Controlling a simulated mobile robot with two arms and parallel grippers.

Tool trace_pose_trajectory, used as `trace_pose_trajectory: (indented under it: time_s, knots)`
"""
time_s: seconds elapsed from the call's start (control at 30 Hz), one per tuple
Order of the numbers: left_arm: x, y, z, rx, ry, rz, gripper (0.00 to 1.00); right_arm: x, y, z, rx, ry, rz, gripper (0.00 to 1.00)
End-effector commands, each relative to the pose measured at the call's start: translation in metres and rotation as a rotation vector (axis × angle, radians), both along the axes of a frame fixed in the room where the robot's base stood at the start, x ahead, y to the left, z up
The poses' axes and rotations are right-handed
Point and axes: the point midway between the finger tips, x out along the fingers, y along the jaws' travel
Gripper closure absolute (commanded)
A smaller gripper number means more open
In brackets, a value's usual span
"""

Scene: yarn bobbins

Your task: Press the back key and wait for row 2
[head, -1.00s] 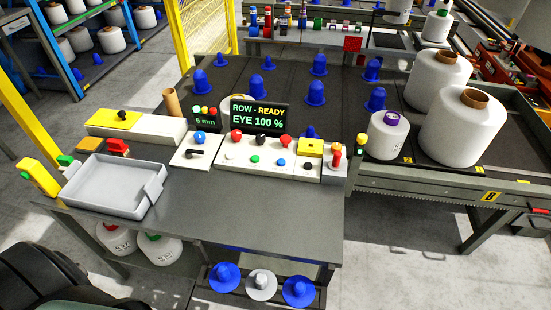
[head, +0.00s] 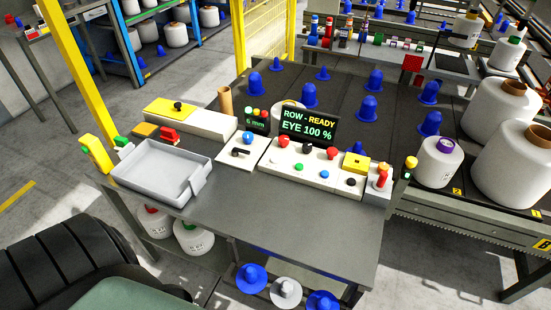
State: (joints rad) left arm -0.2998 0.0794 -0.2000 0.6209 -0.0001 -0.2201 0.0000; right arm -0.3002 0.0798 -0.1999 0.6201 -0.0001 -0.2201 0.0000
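The control panel (head: 270,170) stands along the far edge of a grey table in the head view. It carries several coloured buttons, including red, black, green and blue ones. I cannot read any labels, so I cannot tell which is the back key. The display (head: 309,127) above the panel reads "ROW - READY" and "EYE 100 %". A smaller display (head: 255,118) beside it reads "6 mm" below coloured lamps. Neither of my grippers is in view.
A grey tray (head: 158,188) sits on the table's left part. The table top (head: 290,215) is clear in front of the panel. A dark bed with blue cones (head: 368,107) lies behind, with large white bobbins (head: 514,160) at right. A yellow post (head: 62,75) rises at left.

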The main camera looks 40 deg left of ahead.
Motion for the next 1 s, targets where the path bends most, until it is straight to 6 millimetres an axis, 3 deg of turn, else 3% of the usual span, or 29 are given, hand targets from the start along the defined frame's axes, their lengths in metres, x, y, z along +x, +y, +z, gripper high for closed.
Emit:
trace_pose_trajectory:
  time_s: [0.1,0.17,0.3,0.33,1.0]
  knots:
    - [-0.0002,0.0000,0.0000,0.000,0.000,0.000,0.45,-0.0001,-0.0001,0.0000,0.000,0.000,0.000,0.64]
    - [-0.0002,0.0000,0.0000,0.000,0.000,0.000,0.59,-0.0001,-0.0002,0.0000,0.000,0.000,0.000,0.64]
    - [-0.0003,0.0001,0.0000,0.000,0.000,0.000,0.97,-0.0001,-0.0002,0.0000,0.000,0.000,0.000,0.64]
    - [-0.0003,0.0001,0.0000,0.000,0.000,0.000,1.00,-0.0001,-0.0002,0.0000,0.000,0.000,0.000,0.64]
    - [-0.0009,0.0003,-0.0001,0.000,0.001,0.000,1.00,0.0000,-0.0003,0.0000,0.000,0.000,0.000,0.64]
